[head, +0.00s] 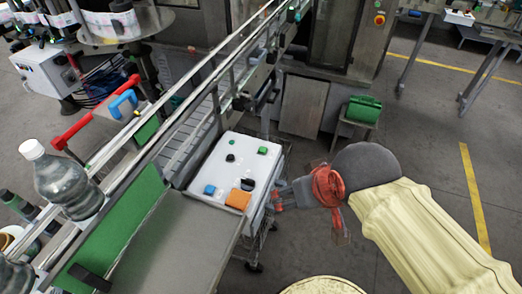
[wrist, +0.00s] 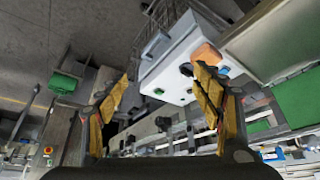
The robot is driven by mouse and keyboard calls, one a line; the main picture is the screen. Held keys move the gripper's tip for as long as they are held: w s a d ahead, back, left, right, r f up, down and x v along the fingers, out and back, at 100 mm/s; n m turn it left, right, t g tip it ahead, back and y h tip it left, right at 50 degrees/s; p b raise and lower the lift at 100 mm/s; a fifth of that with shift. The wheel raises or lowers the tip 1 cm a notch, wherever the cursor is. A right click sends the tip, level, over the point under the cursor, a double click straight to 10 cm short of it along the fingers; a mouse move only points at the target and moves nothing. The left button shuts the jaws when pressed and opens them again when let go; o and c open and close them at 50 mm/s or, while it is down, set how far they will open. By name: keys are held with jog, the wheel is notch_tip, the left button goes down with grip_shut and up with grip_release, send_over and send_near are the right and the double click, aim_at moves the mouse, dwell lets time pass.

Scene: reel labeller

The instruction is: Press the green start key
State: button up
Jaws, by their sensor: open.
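The green start key (head: 262,150) is a small round green button on the far right part of the white control box (head: 222,172). In the wrist view the green key (wrist: 158,91) shows between my fingers, on the box's white face (wrist: 172,62). My gripper (head: 276,194) is at the right side of the box in the head view, apart from the green key. In the wrist view my gripper (wrist: 162,74) has its two fingers spread wide, with nothing between them.
The box also bears an orange block (head: 238,198), a blue key (head: 209,190) and black knobs (head: 230,157). A conveyor with metal rails (head: 178,108) runs along its left. A green item on a stand (head: 363,109) is behind. The floor at right is clear.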

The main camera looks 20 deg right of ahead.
jog(key=shift+c, duration=0.5)
grip_shut()
dwell(0.8)
dwell(1.1)
